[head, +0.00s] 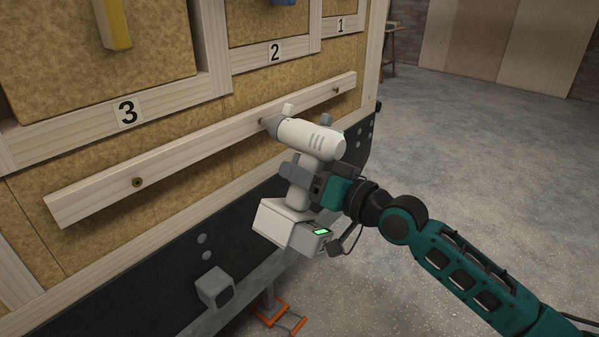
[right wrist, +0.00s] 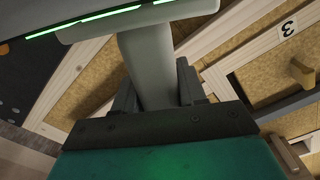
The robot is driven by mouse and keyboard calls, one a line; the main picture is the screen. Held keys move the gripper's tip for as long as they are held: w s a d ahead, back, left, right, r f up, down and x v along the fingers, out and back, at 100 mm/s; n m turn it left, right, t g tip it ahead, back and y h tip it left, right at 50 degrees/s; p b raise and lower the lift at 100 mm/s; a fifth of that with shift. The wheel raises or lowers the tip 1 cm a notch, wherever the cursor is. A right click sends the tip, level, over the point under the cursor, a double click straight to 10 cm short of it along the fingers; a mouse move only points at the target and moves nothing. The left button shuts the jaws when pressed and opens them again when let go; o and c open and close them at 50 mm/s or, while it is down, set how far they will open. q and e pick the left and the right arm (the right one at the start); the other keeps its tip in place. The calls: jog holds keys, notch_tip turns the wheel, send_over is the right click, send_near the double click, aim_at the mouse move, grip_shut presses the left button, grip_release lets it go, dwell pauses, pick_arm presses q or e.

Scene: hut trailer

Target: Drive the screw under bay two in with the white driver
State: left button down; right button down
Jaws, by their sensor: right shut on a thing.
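The white driver (head: 312,138) is held upright by its handle in my right gripper (head: 306,182), its grey nose pointing left at the pale wooden rail (head: 205,143). The nose tip is at or very near the screw under bay two (head: 262,121), whose brass head partly shows; I cannot tell whether they touch. In the right wrist view the driver's handle (right wrist: 148,62) stands between the dark fingers of my right gripper (right wrist: 158,92). The bay two label (head: 275,52) is above the rail. My left gripper is not in view.
Other screws sit in the rail under bay three (head: 138,182) and bay one (head: 336,89). A yellow handle (head: 116,30) sticks out at bay three. A grey block (head: 214,287) and an orange-footed stand (head: 277,314) are below. The floor (head: 480,160) at right is clear.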

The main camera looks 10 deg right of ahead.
jog(key=shift+r+v, duration=0.15)
jog(key=shift+v, duration=0.5)
jog(key=shift+r+v, duration=0.15)
jog(key=shift+v, duration=0.45)
jog(key=w+d+b, duration=0.1)
jog(key=d+b, duration=0.7)
jog(key=b, duration=0.2)
jog(key=shift+b, duration=0.3)
jog(key=shift+a, duration=0.15)
